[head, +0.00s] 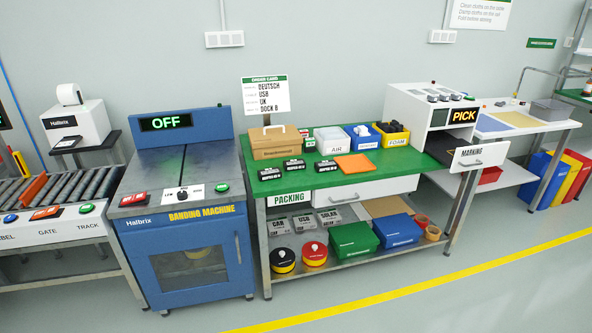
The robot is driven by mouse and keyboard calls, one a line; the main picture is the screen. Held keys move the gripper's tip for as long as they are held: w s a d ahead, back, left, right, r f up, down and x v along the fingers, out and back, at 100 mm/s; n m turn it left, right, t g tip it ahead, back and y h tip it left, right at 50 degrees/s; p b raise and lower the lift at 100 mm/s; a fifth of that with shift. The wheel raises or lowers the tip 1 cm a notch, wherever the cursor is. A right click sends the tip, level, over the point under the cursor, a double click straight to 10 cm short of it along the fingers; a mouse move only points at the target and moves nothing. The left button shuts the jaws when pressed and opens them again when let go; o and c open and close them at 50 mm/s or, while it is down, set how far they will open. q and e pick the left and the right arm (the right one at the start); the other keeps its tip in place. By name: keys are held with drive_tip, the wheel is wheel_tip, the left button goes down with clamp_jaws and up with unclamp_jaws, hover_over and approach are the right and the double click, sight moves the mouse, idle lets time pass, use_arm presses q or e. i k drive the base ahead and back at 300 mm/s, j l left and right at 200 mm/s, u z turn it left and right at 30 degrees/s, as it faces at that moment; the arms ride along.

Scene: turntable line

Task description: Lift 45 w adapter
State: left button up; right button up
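Three small black boxes with white print lie on the green top of the packing table: one at the left (269,174), one in the middle (293,165) and one at the right (327,169). Their print seems to name adapters, but it is too small to tell which is the 45 w adapter. An orange pad (356,165) lies right of them. Neither of my grippers is in view, and nothing touches the black boxes.
A brown cardboard box (277,143) stands behind the black boxes. Air (331,140) and foam (392,134) bins stand at the back. The packing table (240,160) has a drawer (340,190) and a loaded lower shelf. The blue banding machine (185,240) reads OFF. The floor in front is clear.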

sight(294, 165)
drive_tip(key=i+l+z, duration=0.15)
drive_tip(key=i+l, duration=0.2)
drive_tip(key=l, duration=0.3)
drive_tip(key=i+l+z, duration=0.2)
drive_tip(key=i+l, duration=0.2)
drive_tip(key=l, duration=0.25)
drive_tip(key=i+l+z, duration=0.15)
drive_tip(key=i+l, duration=0.3)
drive_tip(key=l, duration=0.1)
